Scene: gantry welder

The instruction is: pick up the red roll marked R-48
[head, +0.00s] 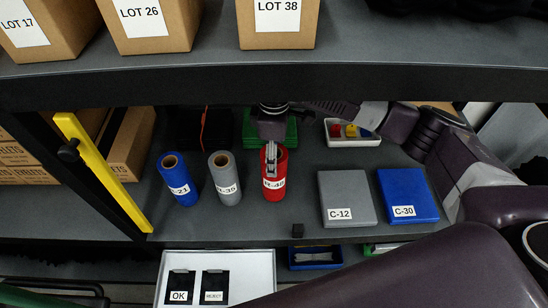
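The red roll marked R-48 (281,172) stands upright on the lower shelf, its label partly hidden by my gripper. My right gripper (271,170) comes down over the roll's top and near side, with its fingers in front of the red surface. The gap between the fingers is too small to judge, and I cannot tell whether they touch the roll. My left gripper is not in view.
A blue roll (180,184) and a grey roll (226,182) stand to the left. A grey case C-12 (346,192) and blue case C-30 (408,190) lie to the right. The upper shelf edge (200,86) overhangs. A yellow bar (103,170) slants at left.

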